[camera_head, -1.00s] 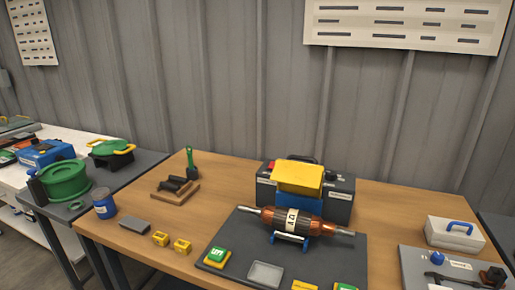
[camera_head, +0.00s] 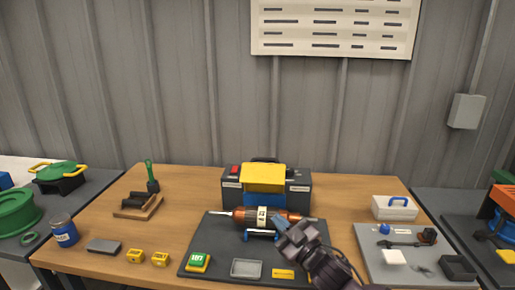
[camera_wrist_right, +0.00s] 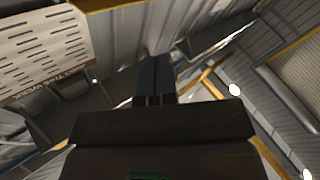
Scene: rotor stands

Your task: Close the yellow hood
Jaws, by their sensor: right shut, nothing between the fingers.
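The yellow hood (camera_head: 264,177) is on the dark box (camera_head: 297,185) at the back middle of the wooden table, above a blue part (camera_head: 263,200). It slopes forward; I cannot tell its exact angle. A copper-coloured rotor (camera_head: 247,215) lies on a blue stand (camera_head: 262,236) in front of the box. My right gripper (camera_head: 278,221) is shut and empty, in front of and below the hood, and overlaps the rotor's right part in the head view. Its closed fingers also show in the right wrist view (camera_wrist_right: 155,80). My left gripper is not in view.
A dark mat (camera_head: 223,232) holds a green-and-yellow block (camera_head: 197,262), a grey tray (camera_head: 246,269) and a yellow block (camera_head: 283,273). A white case (camera_head: 395,208) and a grey board (camera_head: 372,263) are at right.

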